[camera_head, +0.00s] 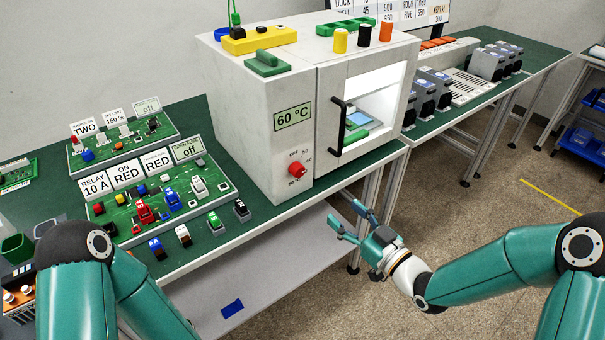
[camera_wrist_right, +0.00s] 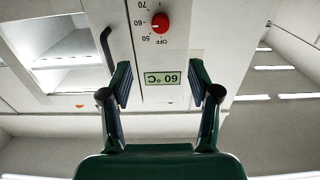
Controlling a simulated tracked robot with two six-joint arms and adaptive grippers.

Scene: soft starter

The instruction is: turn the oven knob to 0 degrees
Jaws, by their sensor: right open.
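The red oven knob (camera_head: 296,170) is on the front of the white oven (camera_head: 247,130), below a green display (camera_head: 293,116) that reads 60 °C. The right wrist view is upside down there; it shows the knob (camera_wrist_right: 160,22) with its light mark toward the 60 label, and the display (camera_wrist_right: 161,79). My right gripper (camera_head: 350,219) is open and empty, in front of and below the knob, apart from it. Its fingers (camera_wrist_right: 161,75) frame the display in the wrist view. My left gripper is out of view; only its arm shows.
The oven door (camera_head: 335,127) has a black handle (camera_head: 338,128) right of the knob. Circuit boards with labels (camera_head: 160,190) and small coloured parts lie on the green bench at left. Free floor lies in front of the bench, right of my right gripper.

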